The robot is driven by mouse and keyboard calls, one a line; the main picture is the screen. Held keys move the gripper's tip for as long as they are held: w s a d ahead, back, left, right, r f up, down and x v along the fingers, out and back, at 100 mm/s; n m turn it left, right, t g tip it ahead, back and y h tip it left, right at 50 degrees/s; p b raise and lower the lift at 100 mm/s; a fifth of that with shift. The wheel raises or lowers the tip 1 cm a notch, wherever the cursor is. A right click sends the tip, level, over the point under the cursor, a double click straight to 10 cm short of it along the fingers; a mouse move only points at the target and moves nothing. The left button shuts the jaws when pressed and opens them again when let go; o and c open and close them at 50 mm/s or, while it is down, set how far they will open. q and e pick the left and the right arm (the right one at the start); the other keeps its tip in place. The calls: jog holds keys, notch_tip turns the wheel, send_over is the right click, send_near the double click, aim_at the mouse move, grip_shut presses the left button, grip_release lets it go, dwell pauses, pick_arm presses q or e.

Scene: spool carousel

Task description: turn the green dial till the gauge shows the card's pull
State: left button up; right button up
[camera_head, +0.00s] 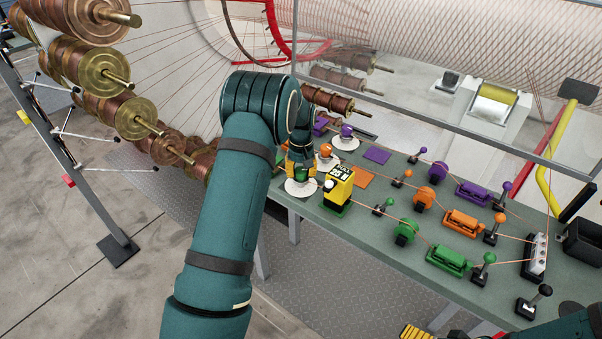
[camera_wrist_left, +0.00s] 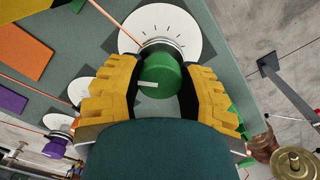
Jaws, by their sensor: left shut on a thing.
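The green dial (camera_wrist_left: 162,72) sits on a white disc (camera_wrist_left: 160,22) with black tick marks. A short white mark on the dial points left in the left wrist view. My left gripper (camera_wrist_left: 158,88) has its yellow fingers on both sides of the dial, shut on it. In the head view, my left gripper (camera_head: 301,168) and arm partly cover the dial. A yellow block (camera_head: 340,185) on a green base stands just right of it and reads about "25 N"; small details are unclear. Yellow fingers of my right gripper (camera_head: 416,332) show at the bottom edge, mostly cut off.
Orange (camera_head: 326,152) and purple (camera_head: 346,131) dials stand behind the green one. Orange (camera_head: 463,222), purple (camera_head: 472,193) and green (camera_head: 450,260) units with threads and posts fill the bench to the right. Copper spools (camera_head: 102,73) hang at the upper left. The bench's front edge is close to the dial.

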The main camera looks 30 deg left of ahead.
aim_at(301, 170)
pick_arm(q)
jog(key=m+b, duration=0.1)
jog(key=m, duration=0.4)
jog(key=shift+m, duration=0.4)
dwell(0.4)
jog(key=o, duration=1.2)
notch_tip(301, 170, up, 12)
